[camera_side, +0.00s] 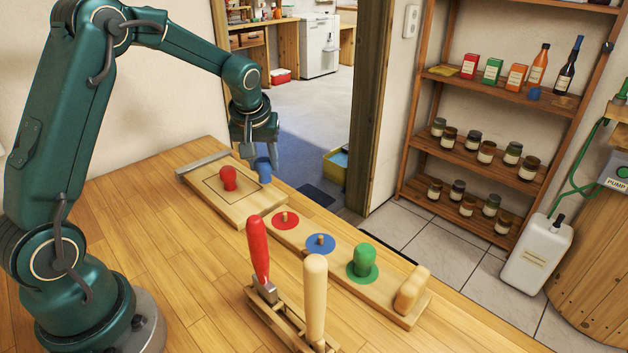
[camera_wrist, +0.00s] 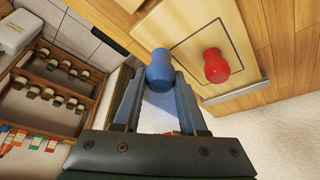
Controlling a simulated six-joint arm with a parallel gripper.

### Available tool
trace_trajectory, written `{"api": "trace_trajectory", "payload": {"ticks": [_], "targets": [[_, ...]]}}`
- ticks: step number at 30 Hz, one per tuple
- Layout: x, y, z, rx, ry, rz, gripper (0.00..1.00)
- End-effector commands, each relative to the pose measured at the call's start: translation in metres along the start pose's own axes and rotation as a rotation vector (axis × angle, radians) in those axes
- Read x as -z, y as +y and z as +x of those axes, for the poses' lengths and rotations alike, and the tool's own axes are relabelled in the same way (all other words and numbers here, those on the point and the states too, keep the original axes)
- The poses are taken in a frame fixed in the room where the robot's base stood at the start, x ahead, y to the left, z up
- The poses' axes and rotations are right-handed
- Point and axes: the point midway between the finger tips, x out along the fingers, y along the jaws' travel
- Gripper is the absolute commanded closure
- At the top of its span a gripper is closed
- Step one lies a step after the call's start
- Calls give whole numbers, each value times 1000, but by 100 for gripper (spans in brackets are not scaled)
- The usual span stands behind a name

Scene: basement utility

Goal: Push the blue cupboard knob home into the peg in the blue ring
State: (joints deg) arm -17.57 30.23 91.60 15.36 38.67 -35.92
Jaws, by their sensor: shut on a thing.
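The blue cupboard knob (camera_wrist: 160,72) is between the fingertips of my gripper (camera_wrist: 159,80), which is shut on it. In the side view the blue knob (camera_side: 263,168) shows below my gripper (camera_side: 262,155), at the far right edge of the wooden board; I cannot tell whether it touches the board. The blue ring (camera_side: 321,245) lies on the long wooden strip, with a short peg at its centre and no knob on it. It stands between the red ring (camera_side: 285,221) and the green knob (camera_side: 362,262). My gripper is well behind and left of the blue ring.
A red knob (camera_side: 229,178) stands on the wooden board (camera_side: 205,204). The red ring's peg is bare. A red-handled tool (camera_side: 258,250) and a wooden handle (camera_side: 315,290) rise in front of the strip. The table's left front is clear.

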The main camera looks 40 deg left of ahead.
Motion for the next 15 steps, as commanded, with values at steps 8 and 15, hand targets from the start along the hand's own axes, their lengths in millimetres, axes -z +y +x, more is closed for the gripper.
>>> {"api": "trace_trajectory", "payload": {"ticks": [8, 15], "targets": [[13, -56, -41, 2, 5, -10, 100], [18, -99, -66, 1, 3, -8, 100]]}}
